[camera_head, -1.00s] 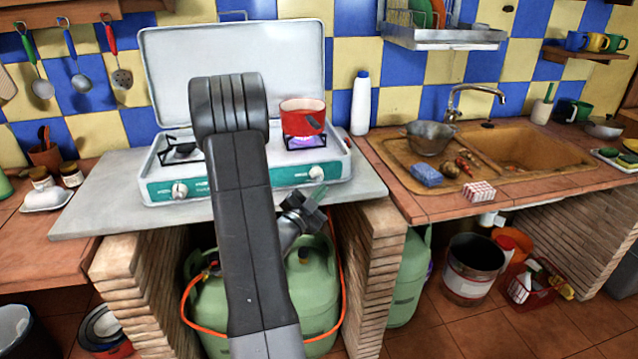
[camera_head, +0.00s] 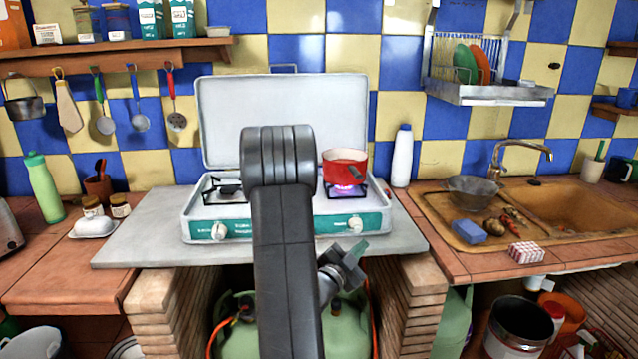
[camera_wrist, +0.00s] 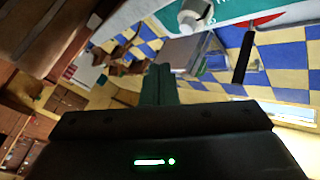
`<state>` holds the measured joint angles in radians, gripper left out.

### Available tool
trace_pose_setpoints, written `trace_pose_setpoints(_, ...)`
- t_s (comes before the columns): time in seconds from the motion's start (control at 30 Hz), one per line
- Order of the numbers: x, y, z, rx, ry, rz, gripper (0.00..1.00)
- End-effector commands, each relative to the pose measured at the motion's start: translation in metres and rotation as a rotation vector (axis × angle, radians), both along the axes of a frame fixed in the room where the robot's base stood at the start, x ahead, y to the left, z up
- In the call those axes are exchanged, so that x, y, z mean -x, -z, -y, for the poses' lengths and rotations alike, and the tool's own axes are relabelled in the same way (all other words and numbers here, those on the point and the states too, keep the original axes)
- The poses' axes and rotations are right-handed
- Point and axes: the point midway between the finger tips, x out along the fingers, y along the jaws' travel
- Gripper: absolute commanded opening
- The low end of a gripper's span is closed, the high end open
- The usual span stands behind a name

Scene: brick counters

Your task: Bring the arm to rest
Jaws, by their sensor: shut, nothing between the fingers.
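My arm rises through the middle of the head view, in front of the camp stove (camera_head: 285,120). My gripper (camera_head: 358,250) shows at the right of the arm, below the stove's right knob, with its fingers shut and empty. In the wrist view the closed green-grey fingers (camera_wrist: 160,85) point up the picture, with nothing between them. A red pot (camera_head: 344,170) stands on the stove's right burner over a lit flame. The left burner (camera_head: 228,190) is bare.
A white bottle (camera_head: 402,155) stands right of the stove. The sink counter (camera_head: 460,262) holds a blue sponge (camera_head: 468,231) and a checkered box (camera_head: 526,253). A green bottle (camera_head: 44,187) stands on the left counter. Brick supports flank a gas cylinder (camera_head: 245,338) below the stove.

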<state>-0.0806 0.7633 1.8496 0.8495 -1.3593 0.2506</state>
Motion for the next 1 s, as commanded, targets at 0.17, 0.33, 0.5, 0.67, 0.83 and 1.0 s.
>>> trace_pose_setpoints(0.17, -0.001, -0.005, 0.000, 0.001, 0.001, -0.005, 0.00)
trace_pose_setpoints(0.33, 0.000, -0.005, 0.000, 0.001, 0.001, -0.003, 0.00)
trace_pose_setpoints(0.5, 0.005, 0.000, 0.000, 0.000, 0.000, -0.002, 0.00)
trace_pose_setpoints(0.67, 0.033, 0.004, 0.001, 0.000, 0.000, 0.000, 0.00)
trace_pose_setpoints(0.83, 0.049, 0.002, 0.002, -0.001, 0.000, 0.001, 0.00)
trace_pose_setpoints(1.0, 0.055, 0.000, 0.002, 0.000, 0.000, 0.000, 0.00)
